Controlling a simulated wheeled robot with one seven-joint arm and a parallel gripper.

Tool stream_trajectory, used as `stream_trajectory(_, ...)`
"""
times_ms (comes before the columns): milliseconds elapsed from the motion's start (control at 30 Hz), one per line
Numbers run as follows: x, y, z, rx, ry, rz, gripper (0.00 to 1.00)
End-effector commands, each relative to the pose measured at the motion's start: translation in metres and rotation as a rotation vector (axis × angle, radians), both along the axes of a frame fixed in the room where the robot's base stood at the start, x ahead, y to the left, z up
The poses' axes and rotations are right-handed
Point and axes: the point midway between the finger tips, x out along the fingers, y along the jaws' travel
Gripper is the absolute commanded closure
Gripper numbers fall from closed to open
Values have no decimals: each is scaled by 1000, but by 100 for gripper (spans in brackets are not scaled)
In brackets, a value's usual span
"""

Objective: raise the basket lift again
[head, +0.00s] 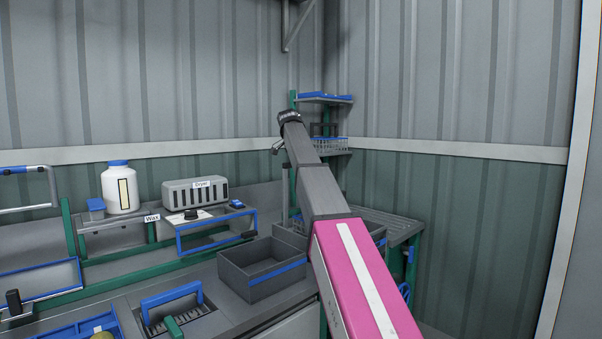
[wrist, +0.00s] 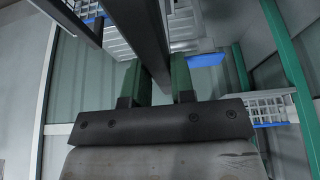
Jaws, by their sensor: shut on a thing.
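In the wrist view my gripper (wrist: 156,68) has its two green fingers on either side of a long dark bar (wrist: 150,25), shut on it. The bar runs up and out of the top of that view. In the head view my gripper (head: 277,147) is small at the far end of my raised arm, near the back corner. A grey upright post (head: 285,182) stands below it. I cannot tell from these views how the bar joins the basket or how high the lift stands.
A green-posted rack with a blue-edged wire basket (head: 328,144) stands in the corner, close beyond my gripper. A grey bin (head: 262,271), a dryer box (head: 195,193) and a white bottle (head: 119,188) are on the left. The wall at right is bare.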

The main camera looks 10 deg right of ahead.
Motion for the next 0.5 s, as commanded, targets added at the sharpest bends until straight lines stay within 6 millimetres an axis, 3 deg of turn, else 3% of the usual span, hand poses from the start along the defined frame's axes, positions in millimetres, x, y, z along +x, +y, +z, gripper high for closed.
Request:
stream_trajectory(133,1,0,10,-2,-2,0,100)
stream_trajectory(500,1,0,14,-3,-4,1,100)
